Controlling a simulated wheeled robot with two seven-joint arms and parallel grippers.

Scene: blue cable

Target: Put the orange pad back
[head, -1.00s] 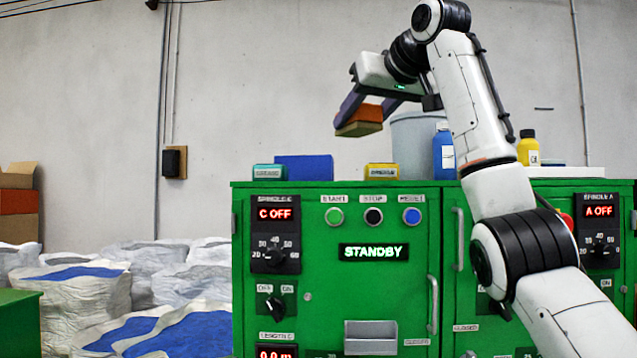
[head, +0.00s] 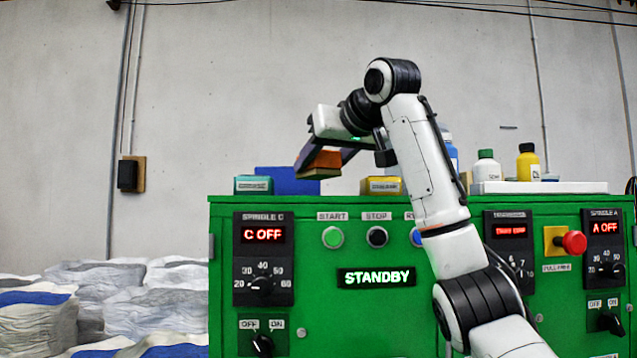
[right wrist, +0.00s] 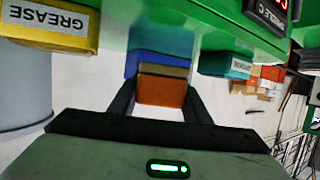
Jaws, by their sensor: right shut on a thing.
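The orange pad (head: 325,159) has a tan layer on its underside in the head view. My right gripper (head: 319,165) is shut on it and holds it in front of or above the blue block (head: 272,178) on the green machine's top. The pad overlaps the block's right part in the picture; I cannot tell whether they touch. In the right wrist view the orange pad (right wrist: 162,92) sits between the two dark fingers, with the blue block (right wrist: 133,64) just beyond it. My left gripper is not in view.
A teal box (head: 253,185) stands left of the blue block and a yellow box (head: 381,185) right of it. Bottles, including a yellow one (head: 528,163), stand farther right. The green machine (head: 380,315) has knobs and a red button (head: 574,242). Sacks lie at left.

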